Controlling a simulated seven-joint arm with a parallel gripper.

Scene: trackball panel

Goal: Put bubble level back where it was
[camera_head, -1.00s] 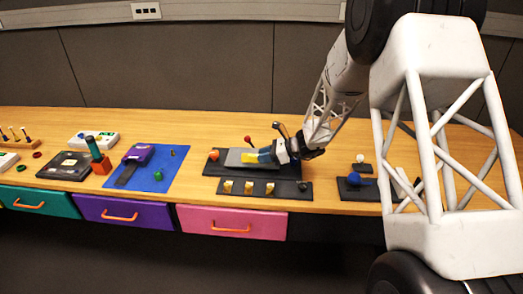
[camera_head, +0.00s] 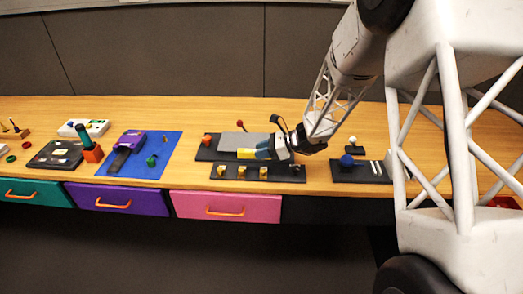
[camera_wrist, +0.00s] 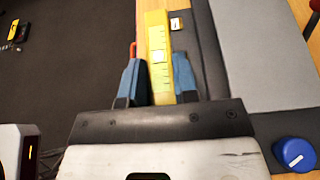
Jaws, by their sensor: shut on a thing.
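The bubble level is a yellow bar (camera_head: 246,154) with a pale green-yellow face in the wrist view (camera_wrist: 158,40). My gripper (camera_head: 267,152) is shut on it; in the wrist view the blue fingers (camera_wrist: 157,75) press on both its sides. In the head view the level appears at the front edge of the grey plate (camera_head: 243,140) on the dark trackball panel (camera_head: 206,153), behind a dark strip of small yellow knobs. I cannot tell whether it touches anything below.
The dark strip (camera_head: 285,176) with yellow knobs lies in front of my gripper. An orange knob (camera_head: 207,141) and a red-tipped lever (camera_head: 240,123) stand near the grey plate. A blue ball (camera_head: 346,160) sits on another panel to the right. A blue mat (camera_head: 170,160) lies left.

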